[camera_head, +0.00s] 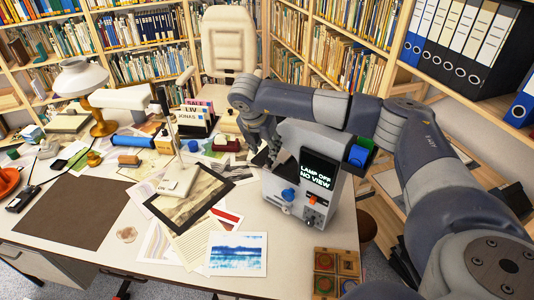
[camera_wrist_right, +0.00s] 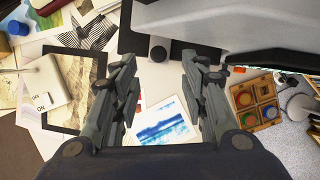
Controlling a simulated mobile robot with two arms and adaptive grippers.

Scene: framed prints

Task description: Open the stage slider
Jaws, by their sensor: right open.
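A grey viewer machine (camera_head: 301,180) stands on the desk. Its screen (camera_head: 318,171) reads "LAMP OFF NO VIEW", and its front has a blue knob (camera_head: 288,194). A black flat plate (camera_head: 262,158), which looks like the stage slider, juts from its left side. In the right wrist view, a dark round knob (camera_wrist_right: 157,50) shows on this plate (camera_wrist_right: 190,49). My right gripper (camera_head: 272,150) is over the plate beside the machine. In the wrist view my right gripper (camera_wrist_right: 158,60) is open, its fingers on either side of the knob without visible contact. My left gripper is not in view.
A framed picture (camera_head: 190,209) and a blue print (camera_head: 238,254) lie in front and to the left. A wooden tray of coloured discs (camera_head: 336,272) is near the desk's right edge. A dark mat (camera_head: 75,213) lies left.

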